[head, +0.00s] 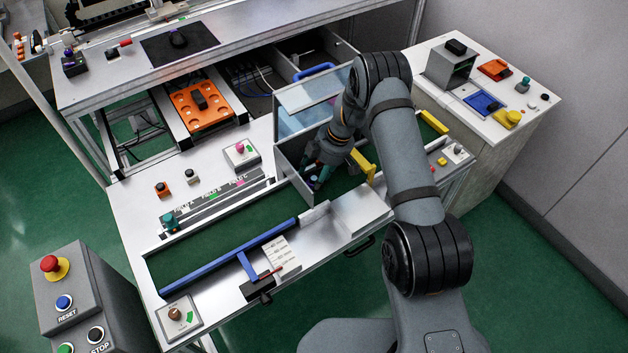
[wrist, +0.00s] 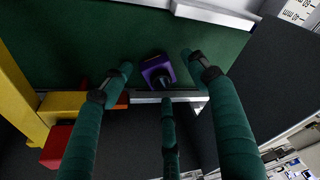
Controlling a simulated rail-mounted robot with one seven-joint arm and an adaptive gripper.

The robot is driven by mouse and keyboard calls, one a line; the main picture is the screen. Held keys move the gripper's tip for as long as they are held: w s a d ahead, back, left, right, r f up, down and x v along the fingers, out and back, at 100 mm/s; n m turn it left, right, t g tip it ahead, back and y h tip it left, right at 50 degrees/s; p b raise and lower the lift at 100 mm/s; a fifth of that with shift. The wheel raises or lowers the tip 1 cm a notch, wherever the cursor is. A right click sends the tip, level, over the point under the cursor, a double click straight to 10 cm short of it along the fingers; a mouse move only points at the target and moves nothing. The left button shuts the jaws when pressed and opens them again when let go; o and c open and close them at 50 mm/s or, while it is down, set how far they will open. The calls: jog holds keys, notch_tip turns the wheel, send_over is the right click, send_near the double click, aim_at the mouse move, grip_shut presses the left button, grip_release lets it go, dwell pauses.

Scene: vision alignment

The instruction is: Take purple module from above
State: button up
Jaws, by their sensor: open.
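The purple module (wrist: 157,68) shows in the wrist view, at the upper middle. It is a small purple block with a dark top, at the edge of the green surface by a metal strip. My gripper (wrist: 160,78) has three green fingers, which are spread open and empty around the module in the picture. One finger lies to its left, one to its right, and one below it. I cannot tell the height between the fingertips and the module.
A yellow bracket (wrist: 20,95) and a red block (wrist: 56,146) stand left of the fingers in the wrist view. In the head view, glass panels (head: 306,95) stand close beside my arm. A blue bar (head: 230,255) lies along the green belt (head: 215,250) in front.

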jog(key=shift+c, duration=0.6)
jog(key=c, duration=1.1)
